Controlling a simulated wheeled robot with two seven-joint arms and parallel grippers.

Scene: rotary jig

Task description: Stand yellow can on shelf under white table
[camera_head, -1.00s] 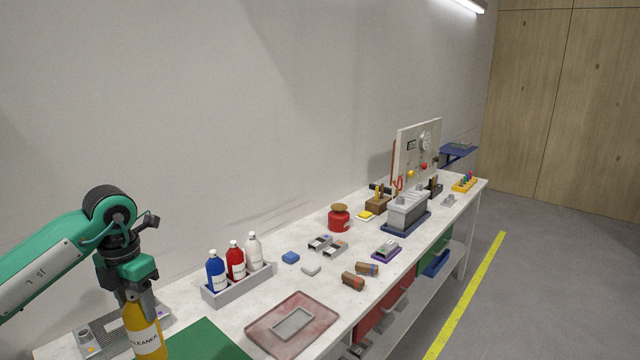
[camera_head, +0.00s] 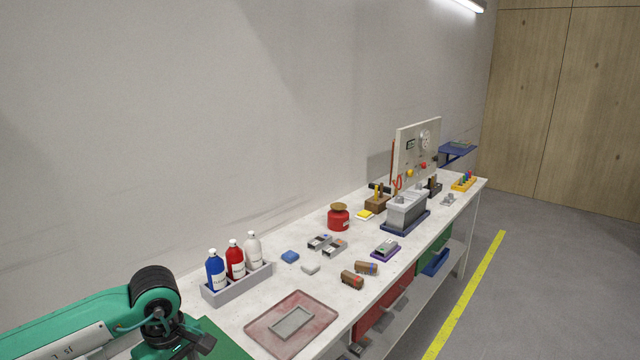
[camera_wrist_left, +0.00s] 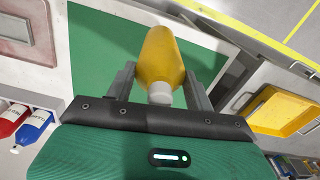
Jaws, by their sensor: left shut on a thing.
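The yellow can (camera_wrist_left: 162,62) shows in the left wrist view, its pale cap toward the camera. My left gripper (camera_wrist_left: 160,82) is shut on it, with one grey finger on each side. In the head view the can and the fingers are out of frame; only my left arm shows at the lower left. The white table (camera_head: 225,315) runs from the lower left to the far right. A shelf (camera_head: 412,303) lies under it, partly hidden by the table's front. My right gripper is not in view.
A green mat (camera_wrist_left: 95,50) lies behind the can. A yellow open bin (camera_wrist_left: 283,112) is at the right of the wrist view. Bottles in a grey tray (camera_head: 238,286) and a reddish tray (camera_head: 262,328) stand on the table. Floor beyond the yellow line (camera_head: 465,298) is clear.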

